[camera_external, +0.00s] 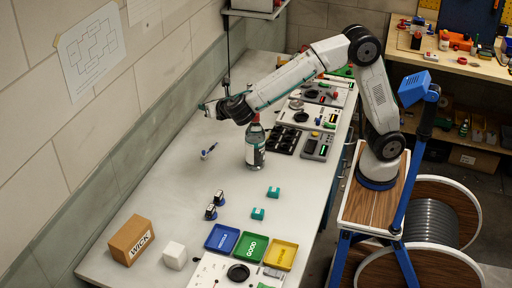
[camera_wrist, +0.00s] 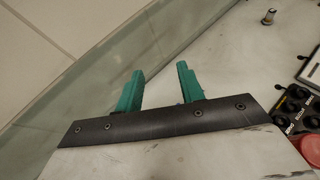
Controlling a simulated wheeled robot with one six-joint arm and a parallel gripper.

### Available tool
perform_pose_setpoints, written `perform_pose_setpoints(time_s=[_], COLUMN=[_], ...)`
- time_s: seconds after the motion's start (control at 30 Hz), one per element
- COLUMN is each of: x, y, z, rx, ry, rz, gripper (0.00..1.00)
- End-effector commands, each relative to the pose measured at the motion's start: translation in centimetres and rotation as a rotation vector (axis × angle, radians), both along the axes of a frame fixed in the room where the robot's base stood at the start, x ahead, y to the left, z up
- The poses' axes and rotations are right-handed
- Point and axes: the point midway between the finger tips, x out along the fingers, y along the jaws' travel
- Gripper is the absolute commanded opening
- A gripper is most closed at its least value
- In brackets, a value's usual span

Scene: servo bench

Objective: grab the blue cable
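No clear blue cable can be made out in either view. A small blue item (camera_external: 208,151) with a pale end lies on the grey bench in the external view; it is too small to tell whether it is a cable. My gripper (camera_external: 206,106) is above the far part of the bench, beyond this item and near the wall side. In the wrist view my gripper (camera_wrist: 160,72) has its two green fingers apart, with nothing clearly seen between them.
A bottle with a red cap (camera_external: 255,148) stands close to my arm; its cap (camera_wrist: 312,150) shows in the wrist view. A black tray (camera_external: 284,139) and device panels line the bench's right edge. Blue, green and yellow trays (camera_external: 251,248) are at the front. The bench middle is mostly clear.

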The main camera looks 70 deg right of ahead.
Motion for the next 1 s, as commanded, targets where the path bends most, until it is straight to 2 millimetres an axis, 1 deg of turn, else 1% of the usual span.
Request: perform_pose_setpoints(time_s=[0.03, 0.1, 0.17, 0.2, 0.27, 0.3, 0.4, 0.5, 0.6, 0.63, 1.0], x=[0.4, 0.2, 0.2, 0.2, 0.2, 0.2, 0.2, 0.2, 0.2, 0.3, 2.7], y=[0.8, 0.4, 0.4, 0.4, 0.4, 0.4, 0.4, 0.3, 0.3, 0.3, -1.4], z=[-1.6, -5.1, -7.6, -9.2, -11.6, -13.3, -16.9, -19.7, -21.4, -21.6, -23.3], rx=[-0.027, -0.023, -0.022, -0.021, -0.020, -0.019, -0.017, -0.016, -0.014, -0.013, -0.012], ry=[0.011, 0.014, 0.013, 0.012, 0.011, 0.012, 0.010, 0.007, 0.004, 0.004, 0.003], rz=[0.025, 0.019, 0.017, 0.017, 0.016, 0.015, 0.015, 0.013, 0.013, 0.013, 0.011], gripper=[0.38, 0.38, 0.38, 0.38, 0.38, 0.38, 0.38, 0.38, 0.38, 0.38, 0.38])
